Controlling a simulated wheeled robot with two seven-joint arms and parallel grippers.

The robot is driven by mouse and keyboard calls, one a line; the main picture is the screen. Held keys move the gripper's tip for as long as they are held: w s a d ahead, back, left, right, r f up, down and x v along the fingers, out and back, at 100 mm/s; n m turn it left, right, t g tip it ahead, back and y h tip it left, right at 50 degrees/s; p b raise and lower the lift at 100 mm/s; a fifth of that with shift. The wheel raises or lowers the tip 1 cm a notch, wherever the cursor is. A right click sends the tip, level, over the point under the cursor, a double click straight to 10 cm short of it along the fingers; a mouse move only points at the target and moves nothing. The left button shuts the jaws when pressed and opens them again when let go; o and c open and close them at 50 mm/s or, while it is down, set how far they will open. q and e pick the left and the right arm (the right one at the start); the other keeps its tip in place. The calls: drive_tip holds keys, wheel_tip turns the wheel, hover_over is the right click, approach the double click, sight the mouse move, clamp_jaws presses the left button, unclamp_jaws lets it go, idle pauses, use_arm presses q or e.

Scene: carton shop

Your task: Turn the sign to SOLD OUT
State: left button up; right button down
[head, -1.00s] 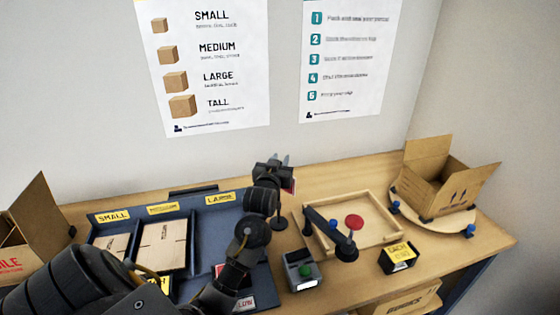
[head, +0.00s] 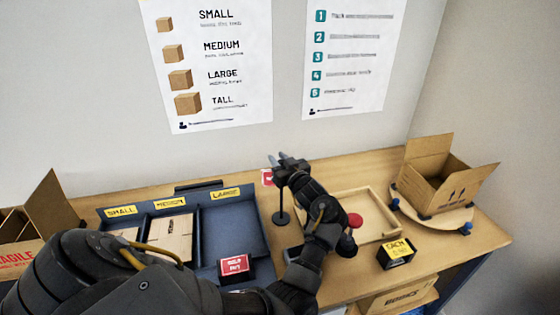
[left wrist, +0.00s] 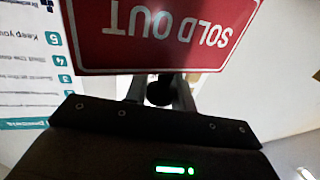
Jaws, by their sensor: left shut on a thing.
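The sign (head: 267,177) is a small red plate with a white patch, beside the stand (head: 282,205) on the table in the head view. In the left wrist view the red face (left wrist: 160,32) fills the top and reads SOLD OUT, upside down in the picture. My left gripper (head: 280,162) is at the top of the stand, reaching in from the front right. Its fingers (left wrist: 160,92) are shut around a dark round knob by the sign's edge. The sign's other face is hidden. My right gripper is not in view.
A blue sorting tray (head: 258,218) with a red-labelled block (head: 234,265) lies left of the stand. A wooden tray (head: 375,205) with a red button (head: 355,220), a yellow-labelled black box (head: 397,253) and an open carton (head: 440,175) on a round turntable are to the right.

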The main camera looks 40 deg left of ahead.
use_arm(q)
drive_tip(key=shift+s+n+g+y+b, duration=0.15)
drive_tip(key=shift+n+g+y+b, duration=0.45)
drive_tip(key=shift+n+g, duration=0.65)
drive_tip(key=shift+g, duration=0.45)
drive_tip(key=shift+r, duration=0.1)
drive_tip(key=o, duration=1)
drive_tip(key=shift+c, duration=0.2)
drive_tip(key=shift+m, duration=0.25)
